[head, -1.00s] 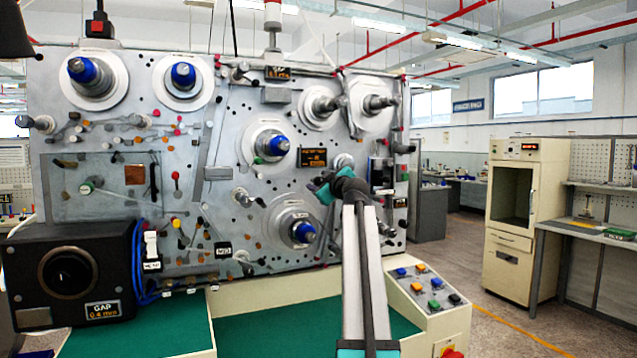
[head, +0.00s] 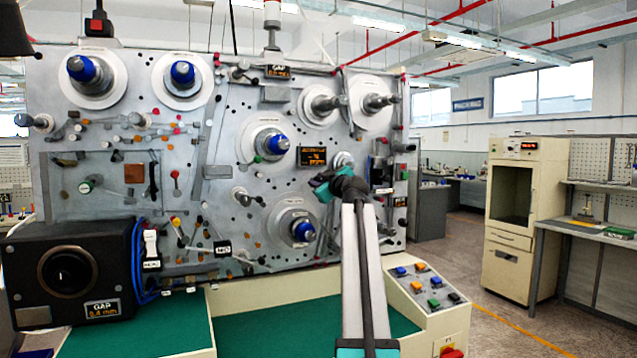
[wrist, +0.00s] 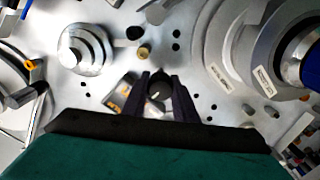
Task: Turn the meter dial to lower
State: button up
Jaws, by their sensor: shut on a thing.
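My gripper (head: 318,184) reaches up to the grey panel, just below a small black meter display (head: 313,156) with orange characters too small to read. In the wrist view, my gripper's two dark fingers (wrist: 158,92) are shut on a small round dial (wrist: 159,88) with a pale pointer mark. The tilted meter display (wrist: 122,98) with orange characters shows beside the left finger, partly covered by it. In the head view the dial is hidden behind my gripper.
A round metal roller (head: 343,160) stands close above my gripper. A blue-capped spindle (head: 303,231) is below it, and another blue-capped spindle (head: 278,145) is to the upper left. A control box with buttons (head: 427,285) stands at the lower right.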

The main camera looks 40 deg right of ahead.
jog(key=m, duration=0.5)
jog(key=shift+b, duration=0.3)
jog(key=m+p, duration=0.1)
jog(key=m, duration=0.5)
jog(key=shift+r+m, duration=0.1)
jog(key=shift+m, duration=0.2)
jog(key=m+p, duration=0.3)
jog(key=m, duration=0.3)
jog(key=shift+p, duration=0.35)
jog(key=m+p, duration=0.2)
jog(key=m, duration=0.1)
jog(key=shift+m, duration=0.3)
jog(key=shift+d+m+p, duration=0.1)
jog(key=shift+m+p, duration=0.65)
jog(key=shift+m, duration=0.45)
